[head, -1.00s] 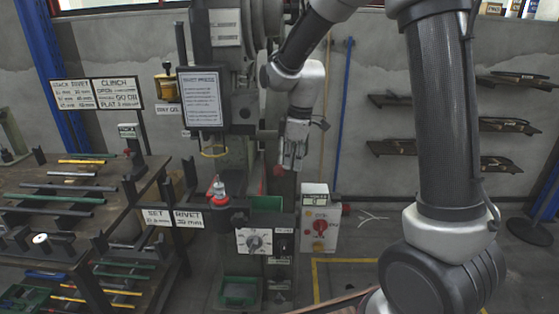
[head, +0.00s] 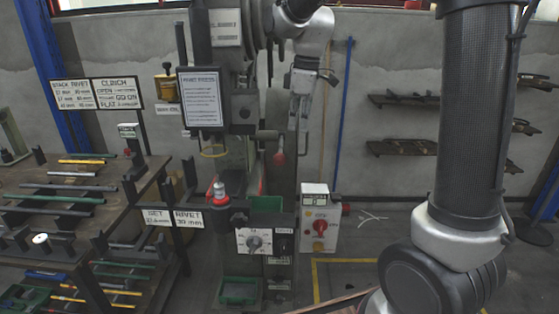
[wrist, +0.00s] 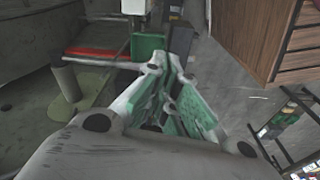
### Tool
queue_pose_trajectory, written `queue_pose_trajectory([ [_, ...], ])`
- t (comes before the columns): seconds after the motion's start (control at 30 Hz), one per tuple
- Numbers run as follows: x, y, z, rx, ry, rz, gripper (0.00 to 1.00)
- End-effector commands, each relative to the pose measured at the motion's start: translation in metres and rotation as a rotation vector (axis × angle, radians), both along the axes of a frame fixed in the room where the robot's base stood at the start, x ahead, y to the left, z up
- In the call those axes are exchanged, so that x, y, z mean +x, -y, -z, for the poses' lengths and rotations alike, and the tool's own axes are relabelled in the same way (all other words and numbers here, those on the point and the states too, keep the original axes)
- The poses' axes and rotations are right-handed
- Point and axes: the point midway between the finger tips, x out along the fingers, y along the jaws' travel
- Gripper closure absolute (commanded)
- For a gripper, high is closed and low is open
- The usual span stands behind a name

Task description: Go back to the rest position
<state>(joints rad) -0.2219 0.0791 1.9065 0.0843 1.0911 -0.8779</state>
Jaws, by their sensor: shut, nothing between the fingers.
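My gripper (head: 296,122) hangs in front of the rivet press, right of its white notice board (head: 200,97). Its fingers point down and nothing shows between them. In the wrist view my gripper (wrist: 170,68) has its grey and green fingers together. The press column (head: 228,60) stands behind and left of it. A red-ended lever (head: 280,157) is just below and left of the fingertips, apart from them as far as I can tell. My arm rises at the right of the head view and bends over to the press.
A rack of coloured rods (head: 60,240) fills the left. Wall shelves (head: 405,100) hang behind my arm. A yellow floor line (head: 345,261) borders clear floor.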

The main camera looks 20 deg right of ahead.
Motion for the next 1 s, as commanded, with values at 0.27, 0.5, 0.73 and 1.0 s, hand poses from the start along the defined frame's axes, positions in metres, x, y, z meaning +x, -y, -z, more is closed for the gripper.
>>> queue_pose_trajectory([
  [0.27,0.000,0.000,-0.001,0.000,0.000,0.000,1.00],
  [0.5,0.000,0.001,0.002,0.004,-0.009,0.150,1.00],
  [0.73,-0.066,0.031,0.020,-0.012,-0.047,0.545,1.00],
  [1.0,-0.165,0.079,0.011,0.037,0.039,0.896,1.00],
])
